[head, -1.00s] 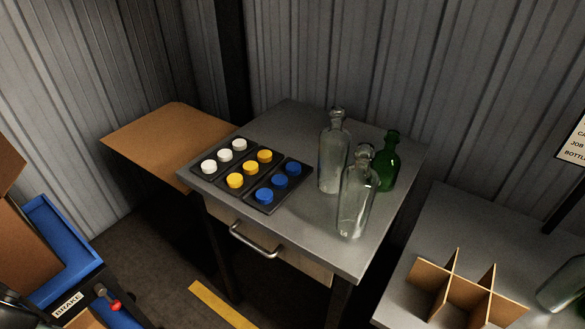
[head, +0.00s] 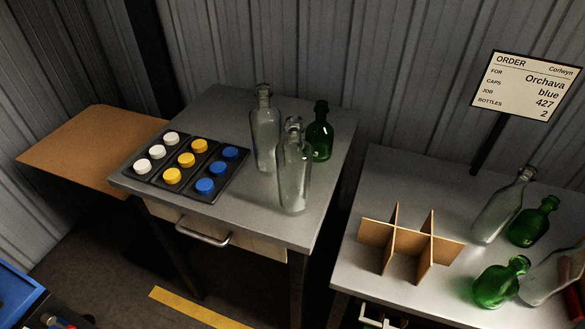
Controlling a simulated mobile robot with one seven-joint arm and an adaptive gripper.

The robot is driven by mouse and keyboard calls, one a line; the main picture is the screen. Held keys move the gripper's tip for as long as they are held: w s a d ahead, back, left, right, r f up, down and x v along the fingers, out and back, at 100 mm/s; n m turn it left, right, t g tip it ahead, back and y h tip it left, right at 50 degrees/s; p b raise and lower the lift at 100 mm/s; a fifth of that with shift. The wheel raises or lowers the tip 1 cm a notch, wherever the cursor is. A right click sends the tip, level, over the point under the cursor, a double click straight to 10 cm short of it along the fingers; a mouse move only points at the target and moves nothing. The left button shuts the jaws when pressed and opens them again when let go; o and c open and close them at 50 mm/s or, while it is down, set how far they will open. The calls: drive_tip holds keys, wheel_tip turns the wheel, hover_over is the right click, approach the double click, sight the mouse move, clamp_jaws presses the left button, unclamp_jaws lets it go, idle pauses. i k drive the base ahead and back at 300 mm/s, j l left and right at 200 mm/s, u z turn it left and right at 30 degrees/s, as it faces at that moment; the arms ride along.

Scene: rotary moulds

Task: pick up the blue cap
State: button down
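Three blue caps lie in the right column of a black tray (head: 160,183) on the grey table. The near blue cap is at the front (head: 205,186), a middle one behind it (head: 217,170), and a far one at the back (head: 230,153). White caps (head: 157,152) fill the left column and yellow caps (head: 186,160) the middle column. My gripper is not in view.
Two clear bottles (head: 294,175) and a green bottle (head: 320,132) stand right of the tray. The right table holds a cardboard divider (head: 394,240), several bottles, some lying (head: 502,283), and an order sign (head: 526,86) reading blue caps, bottles 2. A brown board (head: 85,150) is at left.

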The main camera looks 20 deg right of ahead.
sight(206, 185)
drive_tip(key=i+l+u, duration=0.25)
drive_tip(key=u, duration=0.2)
drive_tip(key=i+l+u, duration=0.1)
drive_tip(key=l+u, duration=0.3)
drive_tip(key=l, duration=0.15)
